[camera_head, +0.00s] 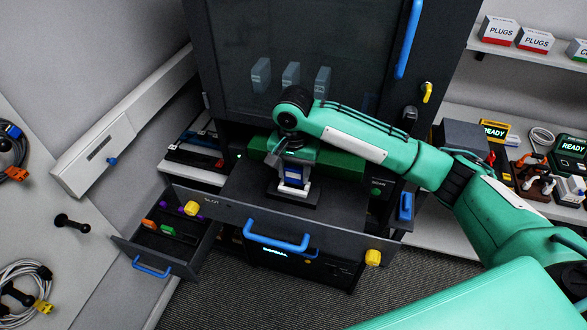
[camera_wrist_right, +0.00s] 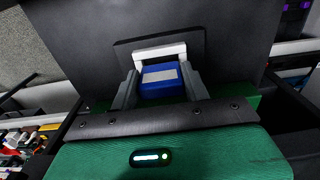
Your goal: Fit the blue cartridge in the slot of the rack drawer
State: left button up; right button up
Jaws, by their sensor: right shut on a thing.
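The rack drawer (camera_head: 240,222) is pulled out from the dark cabinet, its front marked with small lettering. A low black block (camera_head: 310,199) lies on the drawer; its slot opening is hidden. My right gripper (camera_head: 291,184) is over the block, shut on the blue cartridge (camera_head: 293,173). In the right wrist view, the blue cartridge (camera_wrist_right: 162,79) with a grey label sits between both fingers of my right gripper (camera_wrist_right: 162,76). A white bar (camera_wrist_right: 160,52) is at its far end, against the black block (camera_wrist_right: 126,50). I cannot tell whether the cartridge is inside the slot. My left gripper is not visible.
A smaller open drawer (camera_head: 176,247) with coloured pieces is at the left. A shelf (camera_head: 458,112) with devices is at the right. Cable coils (camera_head: 22,278) hang on the left panel.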

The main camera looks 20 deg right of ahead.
jog(key=shift+p, duration=0.4)
jog(key=shift+f+p, duration=1.35)
jog(key=shift+p, duration=0.05)
dwell(1.9)
jog(key=o, duration=1)
jog(key=shift+o, duration=0.6)
jog(key=o, duration=0.4)
jog(key=shift+r, duration=0.1)
jog(key=shift+r+p, duration=0.45)
jog(key=shift+r, duration=2.95)
